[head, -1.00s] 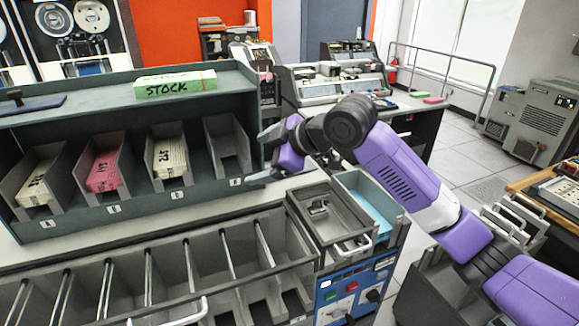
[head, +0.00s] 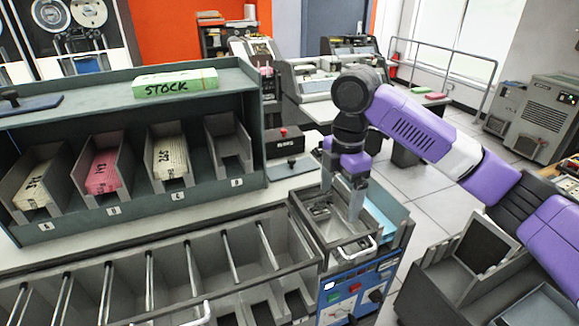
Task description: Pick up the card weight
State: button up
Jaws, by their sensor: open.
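My gripper (head: 342,197) points down over the grey open-topped tray (head: 366,238) on the blue-panelled machine. Its two fingers are apart, with nothing seen between them. A small grey metal piece (head: 318,211) with a raised part lies in the tray, just left of and below the fingers; it may be the card weight. The fingers partly hide the tray's inside, and I cannot tell whether they touch the piece. Flat plates with dark knobs lie on the counter (head: 292,168) and on the shelf top at left (head: 32,104).
A rack (head: 105,222) holds card stacks in labelled bins, with a green-and-white STOCK box (head: 176,83) on top. Divided empty slots (head: 170,285) fill the front. A light-blue surface (head: 388,207) adjoins the tray's right side. A box with a red knob (head: 284,145) stands behind.

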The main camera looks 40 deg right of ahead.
aim_at(293, 166)
jog(key=i+l, duration=0.2)
jog(key=i, duration=0.25)
jog(key=i+l, duration=0.2)
jog(key=i, duration=0.25)
